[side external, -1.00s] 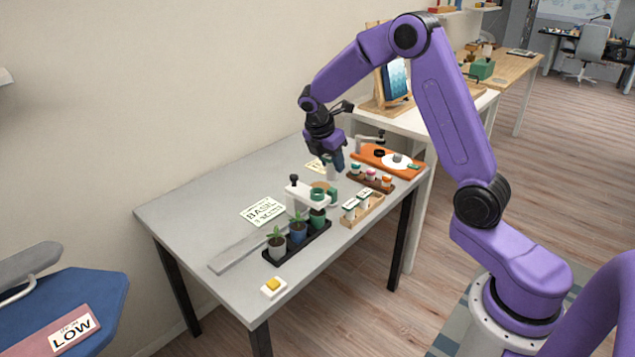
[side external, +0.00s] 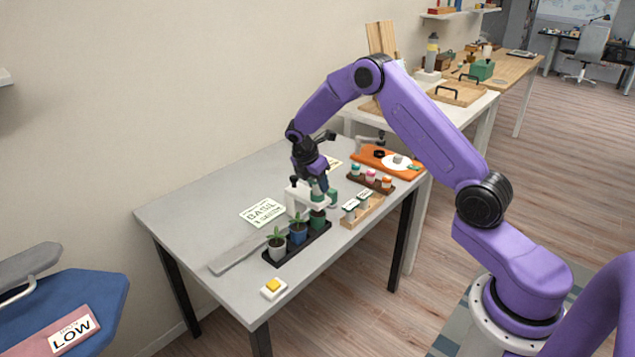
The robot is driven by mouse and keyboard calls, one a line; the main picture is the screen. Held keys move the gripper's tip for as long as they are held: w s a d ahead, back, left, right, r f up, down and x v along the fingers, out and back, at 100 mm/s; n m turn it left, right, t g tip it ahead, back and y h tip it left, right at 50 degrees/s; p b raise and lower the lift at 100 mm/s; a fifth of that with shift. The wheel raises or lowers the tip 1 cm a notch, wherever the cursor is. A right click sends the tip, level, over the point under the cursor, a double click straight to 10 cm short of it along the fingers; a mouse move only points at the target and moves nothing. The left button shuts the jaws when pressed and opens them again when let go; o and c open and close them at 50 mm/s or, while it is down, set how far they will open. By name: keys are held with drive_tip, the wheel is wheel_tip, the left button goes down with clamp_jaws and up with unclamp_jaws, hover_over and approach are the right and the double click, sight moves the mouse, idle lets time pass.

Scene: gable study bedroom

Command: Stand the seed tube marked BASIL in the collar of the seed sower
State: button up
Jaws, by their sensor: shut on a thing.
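My gripper (side external: 320,184) points down over the seed sower's white arm (side external: 300,194), at its collar end. It is shut on a small seed tube, which is mostly hidden by the fingers and the sower. I cannot read the tube's marking, nor tell whether its lower end is inside the collar or just above it. A green part of the sower (side external: 333,197) shows to the right of the fingers. The sower stands on the grey table, its arm reaching over the potted seedlings.
A black tray (side external: 284,259) holds seedlings in grey, blue and green pots. A card (side external: 263,212) reads BASIL. A brown rack (side external: 383,187) holds capped tubes. Nearby are a wooden tray (side external: 365,217), an orange board (side external: 409,172) and a yellow button (side external: 273,285).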

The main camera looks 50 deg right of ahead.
drive_tip(key=shift+f, duration=0.15)
drive_tip(key=o, duration=1)
drive_tip(key=shift+o, duration=0.2)
drive_tip(key=v, duration=1.2)
drive_tip(key=s+a+r+m+y, duration=0.1)
drive_tip(key=s+a+r, duration=0.2)
drive_tip(key=s+a, duration=0.55)
drive_tip(key=s+a+r+m+y, duration=0.1)
drive_tip(key=s+a, duration=0.2)
drive_tip(key=s, duration=0.3)
drive_tip(key=s+a+r+m+t+y, duration=0.1)
drive_tip(key=s+a, duration=0.2)
drive_tip(key=s, duration=0.3)
drive_tip(key=s+a+m+y, duration=0.1)
drive_tip(key=s+a, duration=0.1)
drive_tip(key=s, duration=0.5)
drive_tip(key=s+d+f+m, duration=0.1)
drive_tip(key=s+d, duration=0.1)
drive_tip(key=s, duration=1.1)
drive_tip(key=shift+g+y, duration=0.4)
